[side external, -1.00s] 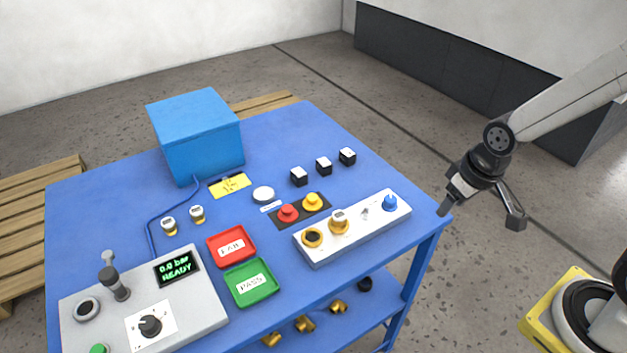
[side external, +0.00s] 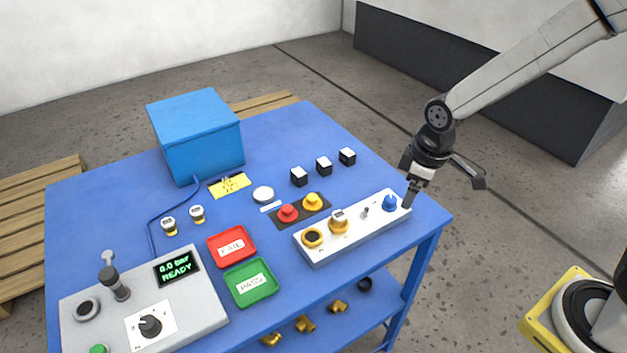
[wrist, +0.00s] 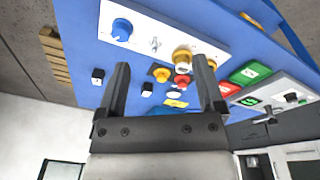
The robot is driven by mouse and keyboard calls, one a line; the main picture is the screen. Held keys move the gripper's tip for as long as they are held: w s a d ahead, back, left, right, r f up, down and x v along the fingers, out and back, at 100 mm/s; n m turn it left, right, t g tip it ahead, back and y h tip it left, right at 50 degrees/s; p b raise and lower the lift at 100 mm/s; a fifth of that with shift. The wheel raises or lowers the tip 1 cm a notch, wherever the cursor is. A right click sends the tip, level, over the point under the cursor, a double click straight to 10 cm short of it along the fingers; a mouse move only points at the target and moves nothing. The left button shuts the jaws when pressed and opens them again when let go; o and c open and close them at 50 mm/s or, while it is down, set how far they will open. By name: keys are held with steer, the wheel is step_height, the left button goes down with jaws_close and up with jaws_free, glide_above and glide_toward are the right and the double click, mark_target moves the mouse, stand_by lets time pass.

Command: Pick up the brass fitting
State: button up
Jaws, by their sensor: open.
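Several brass fittings lie on the lower shelf, among them a tee-shaped one (side external: 305,324), one to its left (side external: 271,340) and one to its right (side external: 338,307). On the white block, a brass piece with a pale top (side external: 339,224) stands beside a brass ring (side external: 312,238); the capped piece also shows in the wrist view (wrist: 182,58). I cannot tell which one is meant. My gripper (side external: 446,184) is open and empty, tilted, at the right end of the white block. In the wrist view, its fingers (wrist: 162,66) are spread with nothing gripped.
The white block (side external: 365,232) carries a blue knob (side external: 390,203) close to my left finger. Red (side external: 232,246) and green (side external: 251,283) trays, a grey console (side external: 190,325) and a blue box (side external: 198,135) stand on the blue table (side external: 110,210). Black cubes (side external: 324,166) sit toward the back right.

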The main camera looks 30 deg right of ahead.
mark_target(339, 214)
steer(key=w+a+f+n, duration=0.1)
steer(key=w+a+n, duration=0.1)
steer(key=w+n, duration=0.1)
steer(key=w+a+f+n+g, duration=0.1)
steer(key=w+a+n, duration=0.2)
steer(key=n, duration=0.1)
steer(key=w+a+f+n, duration=0.1)
steer(key=w+a+n, duration=0.2)
steer(key=shift+w+a+f+n+g, duration=0.1)
steer(key=shift+w+f+n+g, duration=0.05)
steer(key=shift+w+n+g, duration=0.15)
steer(key=shift+w+a+f+n, duration=0.2)
steer(key=shift+w+a+n, duration=0.1)
steer(key=shift+a+n, duration=0.2)
steer(key=shift+f, duration=3.9)
jaws_close()
